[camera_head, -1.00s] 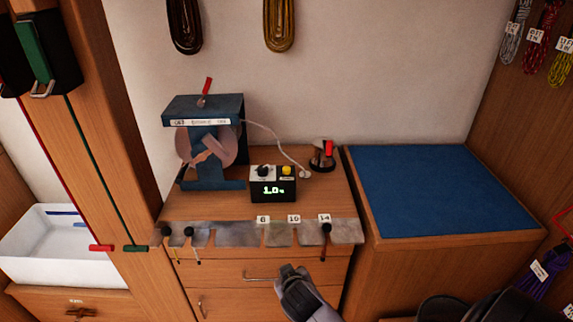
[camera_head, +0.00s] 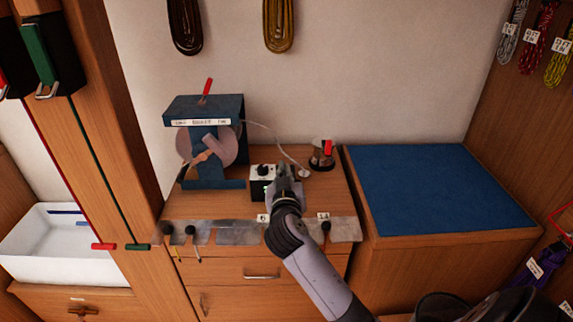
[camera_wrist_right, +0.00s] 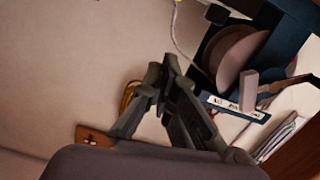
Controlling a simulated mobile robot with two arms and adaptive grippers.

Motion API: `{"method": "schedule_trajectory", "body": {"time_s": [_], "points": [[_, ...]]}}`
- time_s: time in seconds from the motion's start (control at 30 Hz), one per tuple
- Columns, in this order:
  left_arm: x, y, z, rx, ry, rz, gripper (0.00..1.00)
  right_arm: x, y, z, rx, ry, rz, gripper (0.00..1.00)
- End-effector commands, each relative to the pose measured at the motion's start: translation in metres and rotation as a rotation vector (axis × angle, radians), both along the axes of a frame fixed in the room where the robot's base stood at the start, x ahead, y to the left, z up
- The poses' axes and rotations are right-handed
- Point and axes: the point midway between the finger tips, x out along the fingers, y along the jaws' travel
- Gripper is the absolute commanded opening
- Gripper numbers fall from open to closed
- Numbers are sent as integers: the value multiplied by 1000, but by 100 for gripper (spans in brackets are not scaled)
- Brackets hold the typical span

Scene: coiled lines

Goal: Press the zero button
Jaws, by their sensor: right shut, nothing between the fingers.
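A small black control box (camera_head: 258,186) with a light top panel sits on the wooden cabinet top. A dark knob (camera_head: 263,170) shows on the left of its panel. The right of the panel, where a yellow button stood earlier, is now hidden behind my right gripper. My right gripper (camera_head: 284,171) is shut and empty, over or in front of the box; I cannot tell whether it touches. Its fingers also show in the wrist view (camera_wrist_right: 162,75), where the box is not clearly seen. Most of the green display is covered. My left gripper is not in view.
A blue machine (camera_head: 203,105) with a pale wheel and red lever stands left of the box. A white cable (camera_head: 268,134) runs from it to the right. A red-topped item (camera_head: 327,153) stands close right. A notched metal strip (camera_head: 235,235) lines the front edge.

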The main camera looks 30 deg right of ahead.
Motion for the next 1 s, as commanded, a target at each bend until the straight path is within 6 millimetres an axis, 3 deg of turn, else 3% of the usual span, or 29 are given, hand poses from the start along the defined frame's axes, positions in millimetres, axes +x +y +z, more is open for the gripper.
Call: {"method": "schedule_trajectory", "body": {"time_s": [0.27, 0.73, 1.0], "points": [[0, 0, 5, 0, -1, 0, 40, 11, -7, 0, -2, 3, -1, 0], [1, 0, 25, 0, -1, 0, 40, 84, -54, -9, -1, 4, -1, 0], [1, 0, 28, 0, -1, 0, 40, 86, -60, -44, 0, 4, 0, 0]]}}
